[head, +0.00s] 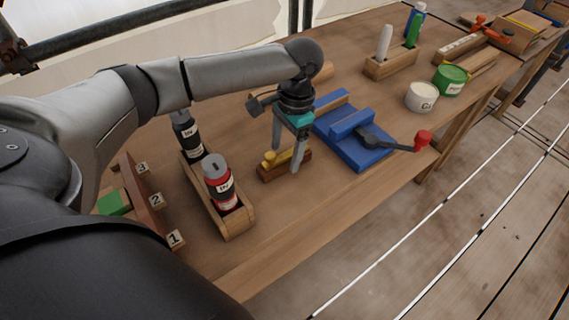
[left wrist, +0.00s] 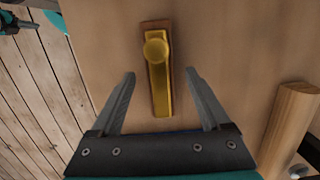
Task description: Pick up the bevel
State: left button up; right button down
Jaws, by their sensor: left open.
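The bevel (head: 284,159) is a brass-yellow piece with a round knob, lying along a dark wooden stock on the bench. In the left wrist view the bevel (left wrist: 158,85) lies lengthwise between my fingers, its knob near fingertip level. My left gripper (head: 285,159) points down over it, open, with one finger on either side. The left gripper's fingers (left wrist: 160,73) show clear gaps to the bevel on both sides, so it is not gripped. Teal and dark parts at the top left of the wrist view look like my right gripper; its jaws are unclear.
A wooden tray (head: 239,222) with a red can (head: 217,184) and a black can (head: 187,135) stands left of the bevel. A blue vise (head: 367,153) with a red-knobbed handle is close on the right. Bare bench lies in front.

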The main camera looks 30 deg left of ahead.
pick_arm(q)
jog(key=shift+s+a+f, duration=0.1)
jog(key=shift+s+f, duration=0.1)
jog(key=shift+f, duration=0.8)
jog(key=shift+r, duration=0.1)
grip_shut()
